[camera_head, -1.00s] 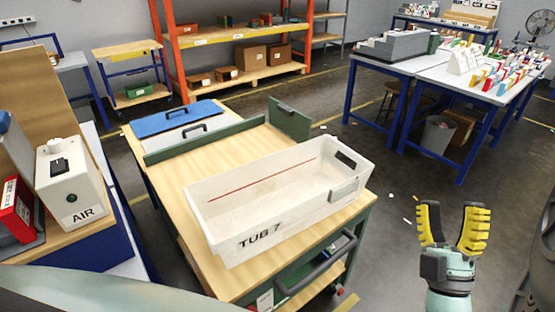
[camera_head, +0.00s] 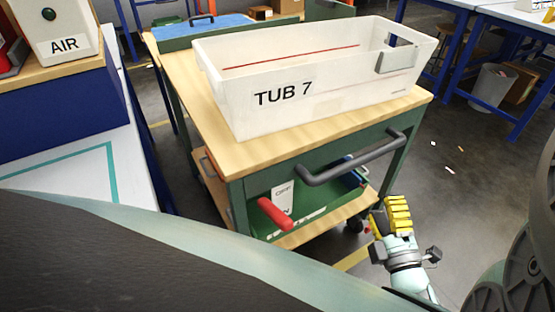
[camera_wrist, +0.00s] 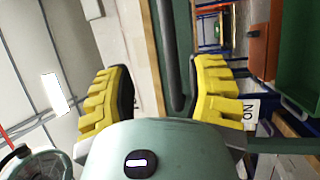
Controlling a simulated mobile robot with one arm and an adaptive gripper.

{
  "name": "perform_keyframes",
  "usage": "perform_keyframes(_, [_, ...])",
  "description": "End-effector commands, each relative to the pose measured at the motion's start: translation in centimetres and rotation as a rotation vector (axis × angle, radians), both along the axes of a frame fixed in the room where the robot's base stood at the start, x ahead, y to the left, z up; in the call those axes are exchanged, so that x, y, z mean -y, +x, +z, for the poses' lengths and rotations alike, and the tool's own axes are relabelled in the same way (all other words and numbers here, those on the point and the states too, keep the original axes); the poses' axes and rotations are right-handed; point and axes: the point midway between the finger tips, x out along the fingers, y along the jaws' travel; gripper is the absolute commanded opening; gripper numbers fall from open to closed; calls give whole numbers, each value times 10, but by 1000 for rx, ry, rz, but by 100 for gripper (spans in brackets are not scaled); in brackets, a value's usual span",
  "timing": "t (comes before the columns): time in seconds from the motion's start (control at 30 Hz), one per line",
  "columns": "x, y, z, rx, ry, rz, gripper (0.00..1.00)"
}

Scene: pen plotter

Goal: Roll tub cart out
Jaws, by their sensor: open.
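The tub cart (camera_head: 180,85) has a wooden top and green frame. A white tub (camera_head: 330,103) marked TUB 7 sits on it. A black bar handle (camera_head: 350,165) sticks out from the cart's near end. Below it are a red lever (camera_head: 274,214) and a white tag (camera_head: 282,197). In the wrist view the dark handle bar (camera_wrist: 171,50) shows between the open yellow fingers (camera_wrist: 165,75); contact cannot be told.
A bench with the AIR box (camera_head: 58,28) stands close on the cart's left. A green bin (camera_head: 310,212) sits on the cart's lower shelf (camera_head: 325,222). A grey waste bin (camera_head: 493,87) stands under the right-hand table. Floor right of the cart is mostly clear, with small scraps.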

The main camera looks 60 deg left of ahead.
Motion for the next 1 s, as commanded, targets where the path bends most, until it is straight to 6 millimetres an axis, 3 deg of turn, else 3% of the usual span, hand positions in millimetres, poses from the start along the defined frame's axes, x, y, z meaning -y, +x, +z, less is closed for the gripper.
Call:
perform_keyframes(0.07, [-2, -2, -12, 3, -14, 8, 55])
perform_keyframes(0.27, [-14, 4, -9, 8, -19, 11, 55])
perform_keyframes(0.8, [-107, 51, 11, 7, -15, 11, 55])
perform_keyframes(1.0, [-129, 64, 14, 4, -20, 8, 55])
